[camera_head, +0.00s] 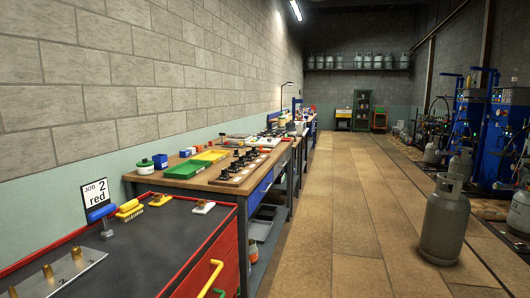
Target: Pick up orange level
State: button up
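I cannot make out an orange level anywhere in this view. My gripper is not in the head view. A red cart with a black top (135,262) stands at the near left. On it are a yellow block-like item (130,209), a smaller yellow item (160,200) and a blue-topped item on a metal stand (103,213). A wooden workbench (195,183) stands just beyond the cart.
The bench holds a green tray (186,170), a yellow tray (210,156) and a board with black parts (240,165). A grey gas cylinder (445,222) stands on the right. Blue machines (492,135) line the right side. The middle floor (338,200) is clear.

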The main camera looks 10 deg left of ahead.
aim_at(262, 150)
jog(key=i+z, duration=0.15)
jog(key=i, duration=3.45)
jog(key=i+u, duration=0.15)
jog(key=i, duration=0.3)
jog(key=i+l+u, duration=0.15)
jog(key=i, duration=0.3)
jog(key=i+u, duration=0.2)
jog(key=i, duration=0.25)
jog(key=i+l+u, duration=0.15)
jog(key=i, duration=0.25)
jog(key=i+j+u, duration=0.2)
jog(key=i, duration=0.25)
